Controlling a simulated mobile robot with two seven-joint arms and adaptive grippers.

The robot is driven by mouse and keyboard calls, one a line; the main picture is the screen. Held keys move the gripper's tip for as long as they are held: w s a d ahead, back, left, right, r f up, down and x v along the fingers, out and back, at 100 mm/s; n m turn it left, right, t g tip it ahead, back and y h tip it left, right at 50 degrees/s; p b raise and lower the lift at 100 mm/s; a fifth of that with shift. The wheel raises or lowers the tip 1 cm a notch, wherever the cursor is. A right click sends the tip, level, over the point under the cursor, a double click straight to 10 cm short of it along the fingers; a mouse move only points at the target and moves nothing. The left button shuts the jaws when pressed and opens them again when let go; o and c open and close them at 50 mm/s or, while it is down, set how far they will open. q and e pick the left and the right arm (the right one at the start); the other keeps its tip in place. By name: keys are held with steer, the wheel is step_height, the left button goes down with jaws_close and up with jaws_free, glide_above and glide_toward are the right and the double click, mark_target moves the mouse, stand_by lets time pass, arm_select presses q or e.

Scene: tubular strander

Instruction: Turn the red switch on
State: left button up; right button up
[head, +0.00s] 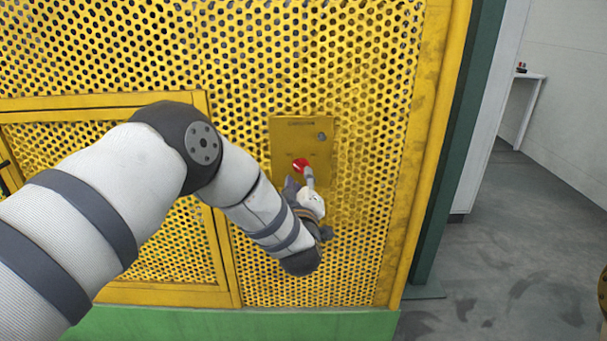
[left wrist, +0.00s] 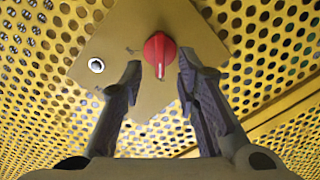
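The red switch (head: 299,164) is a round red knob on a yellow plate (head: 318,128) fixed to the perforated yellow panel. In the left wrist view the red switch (left wrist: 159,54) sits between the fingertips, with its pointer toward the bottom of the picture. My left gripper (left wrist: 157,80) is open, one finger on each side of the knob, with gaps visible. In the head view my left gripper (head: 306,178) is at the plate, partly hidden by its own wrist. My right gripper is not in view.
A silver round lock (left wrist: 96,65) is on the plate beside the switch. A yellow-framed mesh door (head: 150,100) is at the left, above a green base (head: 230,325). Open grey floor (head: 510,250) and a small white table (head: 530,76) are at the right.

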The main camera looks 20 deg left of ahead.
mark_target(301, 171)
arm_select(q)
steer(key=w, duration=0.3)
steer(key=shift+a+f, duration=0.4)
steer(key=shift+w+a+r+b, duration=0.15)
steer(key=shift+w+r+b, duration=0.15)
steer(key=shift+w, duration=0.1)
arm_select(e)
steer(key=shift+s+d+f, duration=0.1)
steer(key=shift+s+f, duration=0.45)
arm_select(q)
jaws_close()
